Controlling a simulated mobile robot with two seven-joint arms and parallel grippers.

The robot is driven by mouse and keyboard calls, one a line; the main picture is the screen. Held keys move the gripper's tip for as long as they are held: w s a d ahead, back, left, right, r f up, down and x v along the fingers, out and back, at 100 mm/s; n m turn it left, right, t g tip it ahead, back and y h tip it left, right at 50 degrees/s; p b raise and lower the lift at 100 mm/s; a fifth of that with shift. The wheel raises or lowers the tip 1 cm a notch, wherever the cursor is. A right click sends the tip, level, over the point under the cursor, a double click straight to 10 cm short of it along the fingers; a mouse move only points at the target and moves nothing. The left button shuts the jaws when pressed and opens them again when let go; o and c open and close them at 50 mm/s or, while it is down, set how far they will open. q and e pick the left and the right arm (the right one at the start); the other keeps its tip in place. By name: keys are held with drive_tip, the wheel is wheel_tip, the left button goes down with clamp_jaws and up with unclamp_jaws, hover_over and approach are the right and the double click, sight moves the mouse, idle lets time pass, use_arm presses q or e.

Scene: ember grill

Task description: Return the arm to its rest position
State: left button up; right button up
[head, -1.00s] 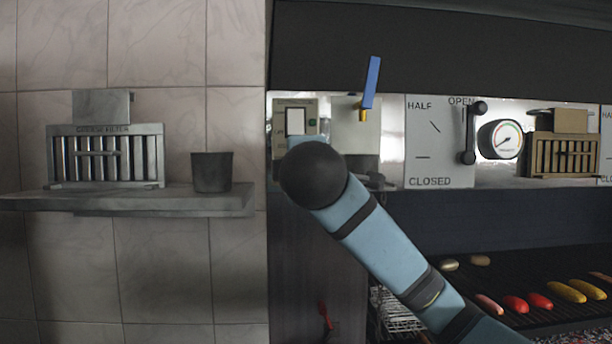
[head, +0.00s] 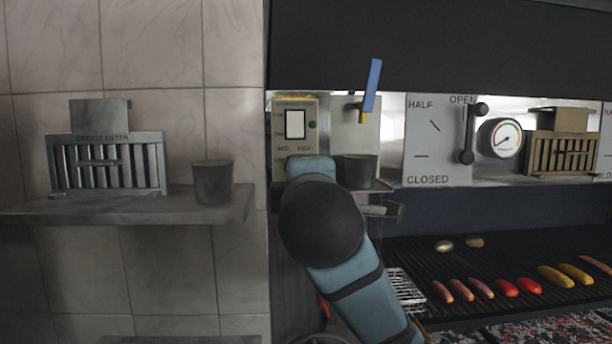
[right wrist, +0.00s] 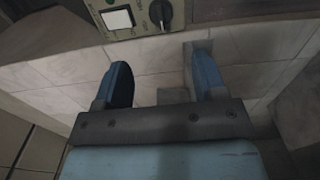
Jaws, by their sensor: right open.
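My right arm (head: 345,265) rises from the bottom of the head view, with a dark round joint near its upper end. It stands in front of the wall below the control panel. My right gripper (right wrist: 163,78) shows in the right wrist view, with two blue fingers spread wide and nothing between them. Pale wall tiles lie behind the fingers, and the panel with a lit square and dark knob (right wrist: 160,13) is at the top. In the head view I cannot make out the right gripper's fingers. My left gripper is in neither view.
A wall shelf (head: 120,213) at left holds a grease filter (head: 107,165) and a dark cup (head: 212,182). Another dark cup (head: 358,172) stands beneath a blue lever (head: 372,85). Sausages and other food lie on the grill (head: 400,250) at right. A damper lever (head: 467,133) is above.

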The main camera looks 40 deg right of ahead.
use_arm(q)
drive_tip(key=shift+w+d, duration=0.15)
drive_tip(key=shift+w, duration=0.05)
use_arm(e)
drive_tip(key=shift+s, duration=0.15)
wheel_tip(320, 180, down, 29)
drive_tip(key=a+m+g+y, duration=0.2)
drive_tip(key=a+g+y, duration=0.1)
drive_tip(key=g+y, duration=0.25)
drive_tip(key=s+a+f+m+g+y, duration=0.1)
drive_tip(key=s+f+m+g+y, duration=0.45)
drive_tip(key=s+f, duration=1.7)
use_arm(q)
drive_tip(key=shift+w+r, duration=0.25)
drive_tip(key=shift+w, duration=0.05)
use_arm(e)
drive_tip(key=w+a+f+m+t, duration=0.1)
drive_tip(key=w+a+f+t, duration=0.1)
drive_tip(key=f, duration=0.5)
drive_tip(key=w+a+f+t+y, duration=0.1)
drive_tip(key=w+a+f+t, duration=0.2)
drive_tip(key=f, duration=0.5)
drive_tip(key=shift+w+a+f+m+t, duration=0.15)
drive_tip(key=shift+w+a+m+t, duration=0.2)
drive_tip(key=shift+w+t, duration=0.6)
